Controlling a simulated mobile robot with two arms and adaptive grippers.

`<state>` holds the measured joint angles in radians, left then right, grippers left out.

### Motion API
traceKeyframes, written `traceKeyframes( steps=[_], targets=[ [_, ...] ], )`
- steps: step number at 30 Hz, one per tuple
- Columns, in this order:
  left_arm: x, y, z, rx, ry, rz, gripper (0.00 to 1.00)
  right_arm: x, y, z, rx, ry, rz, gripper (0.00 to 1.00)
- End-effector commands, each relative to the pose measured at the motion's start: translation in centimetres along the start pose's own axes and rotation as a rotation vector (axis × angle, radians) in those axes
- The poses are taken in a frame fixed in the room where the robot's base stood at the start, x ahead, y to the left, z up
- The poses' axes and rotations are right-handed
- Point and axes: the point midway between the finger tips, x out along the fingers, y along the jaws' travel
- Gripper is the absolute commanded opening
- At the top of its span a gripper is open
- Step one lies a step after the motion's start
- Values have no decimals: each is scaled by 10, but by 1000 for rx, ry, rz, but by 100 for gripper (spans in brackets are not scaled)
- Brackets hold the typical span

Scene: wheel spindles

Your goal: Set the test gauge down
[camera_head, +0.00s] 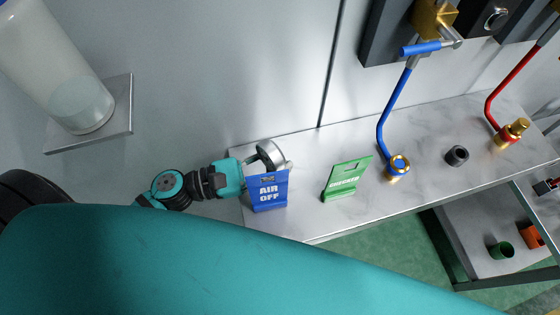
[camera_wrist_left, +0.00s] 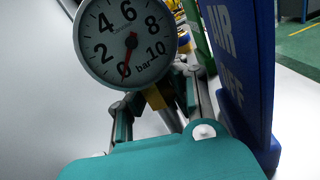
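The test gauge has a round white dial marked in bar with a red needle near 0. It shows large in the left wrist view (camera_wrist_left: 126,42), over a short brass stem, and from above at the left end of the bench in the head view (camera_head: 271,154). My left gripper (camera_head: 248,170) is low at that bench end, right beside the gauge. In the left wrist view its fingers (camera_wrist_left: 158,100) lie on either side of the stem. Their tips are hidden behind the dial, so their grip is unclear. My right gripper is not in view.
A blue AIR OFF sign (camera_head: 268,191) stands close beside the left gripper. A green CHECKED sign (camera_head: 346,180), a blue hose fitting (camera_head: 397,167), a dark ring (camera_head: 457,156) and a red-hosed brass fitting (camera_head: 511,134) stand farther right on the marble-patterned bench (camera_head: 308,213).

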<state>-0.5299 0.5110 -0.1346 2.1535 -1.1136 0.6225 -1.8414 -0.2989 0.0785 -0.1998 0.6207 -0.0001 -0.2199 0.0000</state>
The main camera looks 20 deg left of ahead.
Motion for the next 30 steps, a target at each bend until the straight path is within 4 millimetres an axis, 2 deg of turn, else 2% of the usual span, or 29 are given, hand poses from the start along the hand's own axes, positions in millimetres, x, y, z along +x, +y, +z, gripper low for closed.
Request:
traceKeyframes(
  steps=[5,14,30],
  targets=[
    [0,-1,-4,1,0,0,0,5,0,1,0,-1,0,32],
    [0,0,-3,0,1,0,36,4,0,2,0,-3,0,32],
    [-2,0,0,-1,2,0,36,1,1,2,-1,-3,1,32]
  ],
)
